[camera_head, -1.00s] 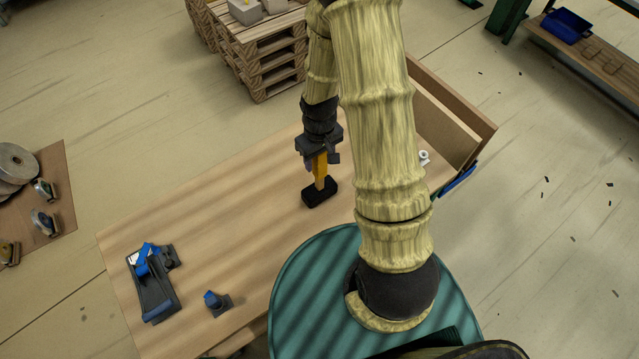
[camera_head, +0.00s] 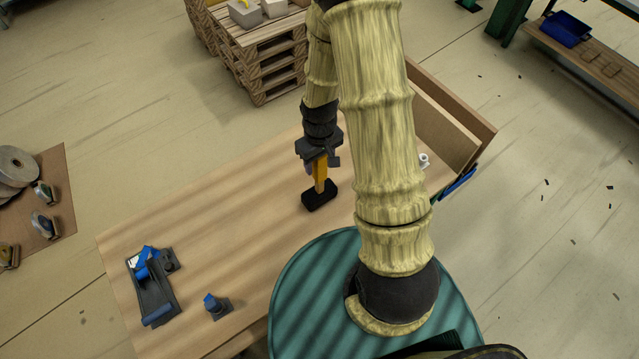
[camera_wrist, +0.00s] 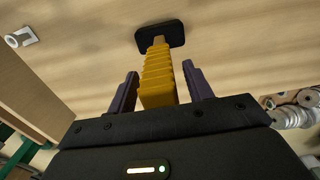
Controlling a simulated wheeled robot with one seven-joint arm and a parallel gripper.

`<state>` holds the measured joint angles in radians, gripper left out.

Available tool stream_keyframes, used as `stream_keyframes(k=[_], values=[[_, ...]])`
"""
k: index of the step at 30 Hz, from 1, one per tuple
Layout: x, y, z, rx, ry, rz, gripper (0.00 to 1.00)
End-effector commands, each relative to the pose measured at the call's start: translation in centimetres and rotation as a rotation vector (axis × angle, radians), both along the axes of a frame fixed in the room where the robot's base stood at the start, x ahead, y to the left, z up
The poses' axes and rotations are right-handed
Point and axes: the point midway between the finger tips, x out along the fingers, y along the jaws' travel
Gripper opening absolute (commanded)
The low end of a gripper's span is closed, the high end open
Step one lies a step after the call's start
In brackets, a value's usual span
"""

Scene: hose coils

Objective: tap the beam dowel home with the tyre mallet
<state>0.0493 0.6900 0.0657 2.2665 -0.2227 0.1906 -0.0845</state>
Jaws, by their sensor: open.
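The tyre mallet stands upright on the wooden table (camera_head: 240,230), its black head (camera_head: 320,194) down on the top and its yellow handle (camera_head: 320,170) pointing up. In the wrist view the ribbed yellow handle (camera_wrist: 158,75) runs between two purple fingers, with the black head (camera_wrist: 160,33) beyond. My gripper (camera_wrist: 160,88) is open, with a gap on each side of the handle. In the head view my gripper (camera_head: 319,161) is over the top of the handle. A dark fixture with blue parts (camera_head: 152,285) lies at the table's left; I cannot tell whether it holds the beam dowel.
A small dark and blue piece (camera_head: 216,305) sits near the table's front edge. A wooden box wall (camera_head: 450,115) and a white fitting (camera_head: 424,161) are at the right. Stacked pallets (camera_head: 265,60) stand behind. The table middle is clear.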

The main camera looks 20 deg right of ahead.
Motion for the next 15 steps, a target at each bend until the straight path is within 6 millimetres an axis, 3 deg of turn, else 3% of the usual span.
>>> stream_keyframes(k=[2, 9, 15], values=[[0.0, 0.0, -0.01, 0.0, 0.0, 0.0, 0.47], [0.0, 0.0, -0.01, 0.0, 0.0, 0.0, 0.0], [0.04, 0.0, 0.09, 0.0, -0.001, 0.0, 0.0]])
